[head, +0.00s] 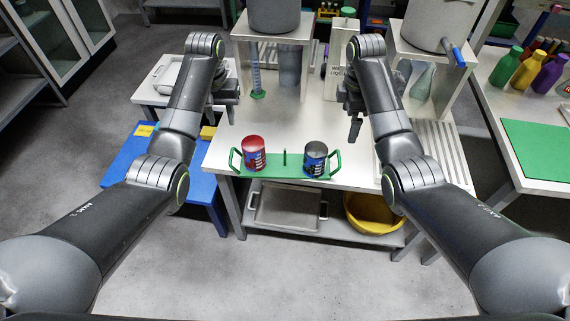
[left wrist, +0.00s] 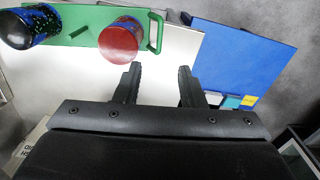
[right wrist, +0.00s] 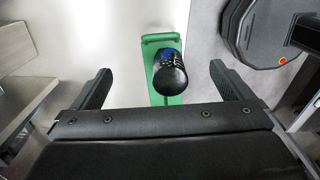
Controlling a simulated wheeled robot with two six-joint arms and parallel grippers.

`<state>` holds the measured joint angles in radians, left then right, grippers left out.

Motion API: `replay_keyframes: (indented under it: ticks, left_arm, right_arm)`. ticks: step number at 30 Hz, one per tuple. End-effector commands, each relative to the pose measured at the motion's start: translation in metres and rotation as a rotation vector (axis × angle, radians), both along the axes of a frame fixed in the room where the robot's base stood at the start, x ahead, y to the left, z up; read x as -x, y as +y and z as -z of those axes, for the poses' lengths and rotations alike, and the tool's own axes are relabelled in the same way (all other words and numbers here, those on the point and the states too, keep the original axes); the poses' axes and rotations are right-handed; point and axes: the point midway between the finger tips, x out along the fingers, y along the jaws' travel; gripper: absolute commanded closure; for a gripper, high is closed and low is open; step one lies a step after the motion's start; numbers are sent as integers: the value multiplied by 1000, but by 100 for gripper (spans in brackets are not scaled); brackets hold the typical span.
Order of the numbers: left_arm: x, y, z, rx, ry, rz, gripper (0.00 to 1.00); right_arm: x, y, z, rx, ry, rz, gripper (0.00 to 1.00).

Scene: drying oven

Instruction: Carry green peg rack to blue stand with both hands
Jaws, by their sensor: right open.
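The green peg rack (head: 285,168) lies at the front edge of the white table, with a handle at each end and a short peg in the middle. A red-topped can (head: 254,153) and a dark-topped can (head: 315,158) stand on it. The blue stand (head: 122,163) is low, left of the table, partly hidden by my left arm; it shows in the left wrist view (left wrist: 240,52). My left gripper (left wrist: 158,78) is open and empty, behind and left of the rack. My right gripper (right wrist: 160,78) is open and empty, behind and right of it; neither touches the rack.
A shelf under the table holds a metal tray (head: 287,207) and a yellow bowl (head: 372,215). A green cylinder stand (head: 257,95) and risers with large pots are behind. A side table (head: 535,150) with bottles is right. Floor in front is clear.

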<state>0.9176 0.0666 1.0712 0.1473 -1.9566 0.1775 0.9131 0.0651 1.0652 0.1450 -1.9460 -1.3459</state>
Motion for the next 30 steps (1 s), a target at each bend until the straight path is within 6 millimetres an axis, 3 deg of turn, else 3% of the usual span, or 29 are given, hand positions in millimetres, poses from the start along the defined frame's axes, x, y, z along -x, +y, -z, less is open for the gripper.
replay_keyframes:
  ticks: [5, 20, 30]
  left_arm:
    - [1, 0, 21, 0, 6, -1, 64]
    - [2, 0, 118, -1, 5, 0, 64]
    - [0, 0, 158, 0, 2, 0, 64]
  right_arm:
    - [1, 0, 21, 0, 5, 1, 0]
    - [2, 0, 118, 1, 5, 1, 0]
    - [0, 0, 158, 0, 3, 0, 0]
